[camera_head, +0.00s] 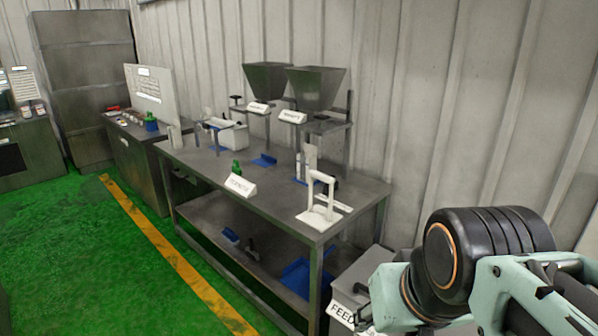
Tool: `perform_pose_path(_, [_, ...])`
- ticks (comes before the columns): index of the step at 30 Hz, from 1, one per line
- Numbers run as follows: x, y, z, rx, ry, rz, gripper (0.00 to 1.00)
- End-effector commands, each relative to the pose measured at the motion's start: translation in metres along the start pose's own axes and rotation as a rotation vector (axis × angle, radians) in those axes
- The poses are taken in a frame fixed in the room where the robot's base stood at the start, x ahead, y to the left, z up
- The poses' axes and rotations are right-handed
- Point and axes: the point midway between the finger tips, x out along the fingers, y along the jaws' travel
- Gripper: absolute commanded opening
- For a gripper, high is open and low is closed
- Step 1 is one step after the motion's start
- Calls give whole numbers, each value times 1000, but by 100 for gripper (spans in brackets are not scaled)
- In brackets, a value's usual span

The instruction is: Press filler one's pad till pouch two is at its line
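Two dark hopper fillers stand at the back of the steel table (205,165), a left one (266,80) and a right one (316,88). Each has a white label in front, too small to read, so I cannot tell which is filler one. A blue piece (264,160) lies below the left hopper, and another blue piece shows partly below the right one. I cannot tell if either is a pad. A pale upright item (310,158) under the right hopper may be a pouch; no fill line can be made out.
A white handled device (320,200) stands at the table's near right corner. A small green item (236,168) and a white sign (240,185) are near the front edge. A grey bin marked FEED (352,290) stands by the right end. Green floor (90,255) in front is clear.

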Motion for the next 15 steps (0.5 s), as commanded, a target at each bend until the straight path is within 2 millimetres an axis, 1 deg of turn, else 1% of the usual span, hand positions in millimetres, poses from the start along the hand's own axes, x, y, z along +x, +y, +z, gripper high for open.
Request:
perform_pose_path(1, [0, 0, 0, 0, 0, 0, 37])
perform_pose_path(2, [0, 0, 0, 0, 0, 0, 33])
perform_pose_path(11, [0, 0, 0, 0, 0, 0, 0])
perform_pose_path(15, [0, 0, 0, 0, 0, 0, 0])
